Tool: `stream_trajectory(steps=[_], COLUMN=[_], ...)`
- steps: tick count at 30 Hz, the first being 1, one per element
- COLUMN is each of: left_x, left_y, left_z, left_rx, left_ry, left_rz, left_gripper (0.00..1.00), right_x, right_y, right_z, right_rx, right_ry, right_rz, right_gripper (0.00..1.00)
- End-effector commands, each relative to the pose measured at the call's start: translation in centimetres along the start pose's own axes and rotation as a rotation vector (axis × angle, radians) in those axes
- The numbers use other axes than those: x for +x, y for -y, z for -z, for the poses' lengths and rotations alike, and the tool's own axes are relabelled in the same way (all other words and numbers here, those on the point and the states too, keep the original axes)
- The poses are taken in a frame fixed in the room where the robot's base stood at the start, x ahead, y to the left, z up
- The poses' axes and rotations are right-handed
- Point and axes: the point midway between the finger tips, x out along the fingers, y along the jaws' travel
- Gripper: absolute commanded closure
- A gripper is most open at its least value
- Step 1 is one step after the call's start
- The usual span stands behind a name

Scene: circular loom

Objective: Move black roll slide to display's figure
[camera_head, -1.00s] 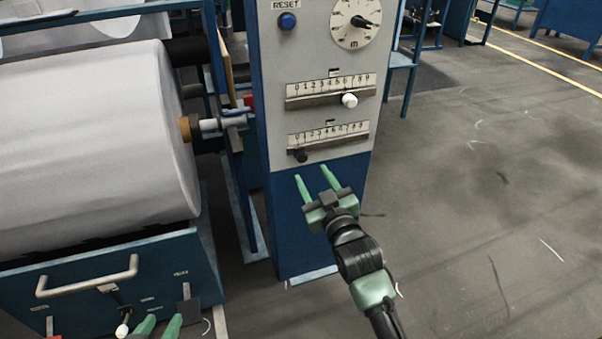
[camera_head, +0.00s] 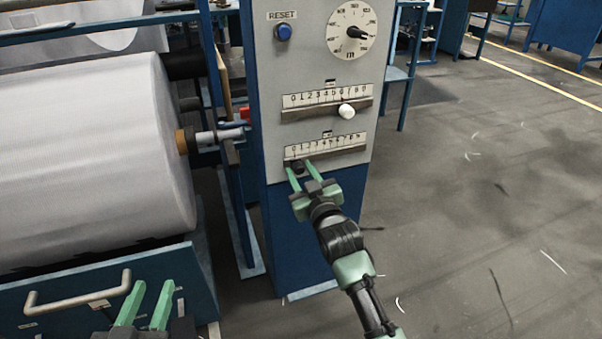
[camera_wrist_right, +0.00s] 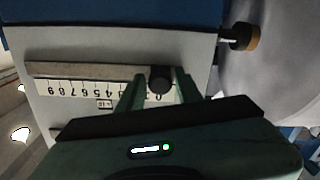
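The black roll slide (camera_wrist_right: 160,78) is a small dark knob at the low end of the lower numbered scale (camera_head: 327,146), near the 0. In the head view the slide (camera_head: 297,166) is partly hidden by my right gripper (camera_head: 301,169). That gripper's green fingers are apart, one on each side of the knob. In the right wrist view the right gripper (camera_wrist_right: 158,88) has the knob between its fingertips; small gaps seem to remain. My left gripper (camera_head: 148,290) is open and empty at the lower left, in front of the machine.
The upper scale (camera_head: 325,97) has a white knob (camera_head: 347,111). Above are a blue reset button (camera_head: 283,32) and a round dial (camera_head: 351,30). A large white roll (camera_head: 90,155) stands left of the panel.

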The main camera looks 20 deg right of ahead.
Motion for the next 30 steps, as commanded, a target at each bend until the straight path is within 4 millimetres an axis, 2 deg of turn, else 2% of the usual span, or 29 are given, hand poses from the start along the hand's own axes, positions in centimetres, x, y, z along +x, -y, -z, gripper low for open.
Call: stream_trajectory(steps=[1,3,30], left_x=[0.0,0.0,-0.01], left_y=[0.0,0.0,0.02], left_z=[-0.01,-0.01,-0.05], left_rx=[0.0,0.0,0.0], left_ry=[0.0,0.0,0.002], left_rz=[0.0,0.0,0.001], left_gripper=[0.64,0.64,0.64], right_x=[-0.01,-0.02,-0.04], right_y=[0.0,0.01,0.05], right_z=[0.0,-0.01,-0.06], right_rx=[0.0,0.0,0.0], right_ry=[0.0,0.0,0.001], right_rz=[0.0,0.0,0.001], right_gripper=[0.82,1.0,1.0])
